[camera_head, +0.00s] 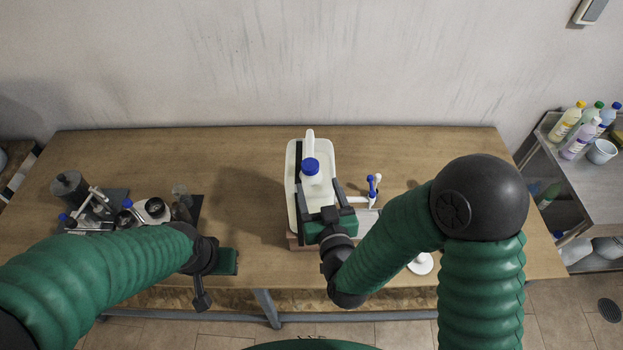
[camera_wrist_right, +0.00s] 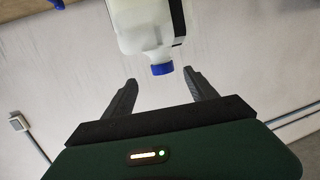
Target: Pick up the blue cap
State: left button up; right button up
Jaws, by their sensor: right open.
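The blue cap (camera_head: 311,166) sits on the neck of a white drum (camera_head: 328,155) on the table, in the middle of the head view. In the right wrist view the cap (camera_wrist_right: 162,69) shows just ahead of the fingers, between their lines, with the white drum (camera_wrist_right: 145,25) behind it. My right gripper (camera_head: 321,185) is open and empty, its fingers to either side and just in front of the cap, with a gap to it. My left gripper (camera_head: 212,268) is at the table's front edge, far from the cap; its fingers are not clear.
Lab gear (camera_head: 100,210) stands at the table's left. A small stand with blue-tipped tools (camera_head: 372,186) is close right of the drum, and a white round base (camera_head: 420,264) lies farther right. A side shelf (camera_head: 550,130) holds several bottles. The table behind the drum is clear.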

aim_at(312, 172)
jog(key=shift+w+a+r+p, duration=0.1)
jog(key=shift+w+a+p, duration=0.25)
jog(key=shift+w+p, duration=0.55)
jog(key=p+x, duration=0.2)
jog(key=x, duration=0.1)
jog(key=p+x, duration=0.2)
jog(key=x, duration=0.1)
jog(key=shift+w+r, duration=0.2)
jog(key=shift+w+f, duration=0.25)
jog(key=shift+w, duration=0.1)
jog(key=shift+s, duration=0.15)
jog(key=c, duration=0.4)
jog(key=shift+a, duration=0.25)
jog(key=c, duration=1)
pick_arm(q)
jog(key=v, duration=0.2)
jog(key=w+v, duration=0.1)
jog(key=shift+s+a+r, duration=0.15)
jog(key=shift+s+r, duration=0.05)
jog(key=shift+r, duration=0.3)
pick_arm(e)
jog(key=shift+d, duration=0.1)
